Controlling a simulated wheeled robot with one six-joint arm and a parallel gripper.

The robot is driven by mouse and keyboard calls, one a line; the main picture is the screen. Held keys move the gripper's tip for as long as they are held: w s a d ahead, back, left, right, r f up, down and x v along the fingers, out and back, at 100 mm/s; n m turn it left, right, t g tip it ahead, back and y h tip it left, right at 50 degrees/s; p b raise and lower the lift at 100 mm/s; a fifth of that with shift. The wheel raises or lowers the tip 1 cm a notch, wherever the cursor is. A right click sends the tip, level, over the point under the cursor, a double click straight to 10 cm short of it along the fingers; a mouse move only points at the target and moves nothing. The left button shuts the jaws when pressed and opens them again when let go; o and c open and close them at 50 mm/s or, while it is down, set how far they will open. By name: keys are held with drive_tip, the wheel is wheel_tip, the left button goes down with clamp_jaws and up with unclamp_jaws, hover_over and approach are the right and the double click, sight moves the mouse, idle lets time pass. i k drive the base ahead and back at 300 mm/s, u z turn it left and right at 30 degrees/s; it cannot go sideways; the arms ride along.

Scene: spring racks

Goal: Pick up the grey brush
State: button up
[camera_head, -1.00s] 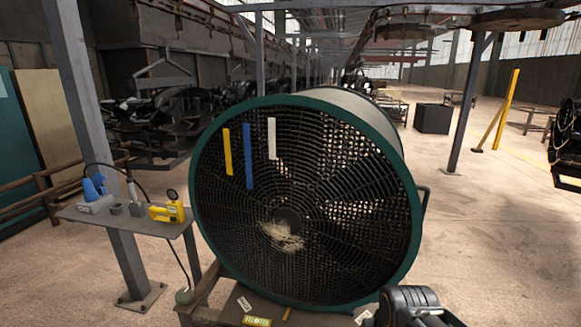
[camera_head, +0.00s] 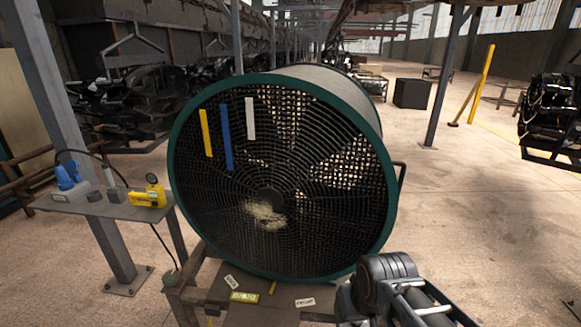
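No object is clear enough to be named the grey brush with certainty. A small grey item with an upright pale stick (camera_head: 109,176) stands on the side shelf (camera_head: 85,209) at the left; it is too small to tell whether it is a brush. My arm shows at the lower right, in front of the fan's lower right rim. Its gripper end does not show, so I cannot see its fingers or anything held.
A large green-rimmed fan (camera_head: 385,222) fills the middle, with yellow, blue and white strips on its grille. The shelf also bears a blue item (camera_head: 68,178) and a yellow device (camera_head: 149,196). Labels lie on the fan's base. Open floor lies right.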

sight(105, 167)
drive_tip(key=u, duration=1.4)
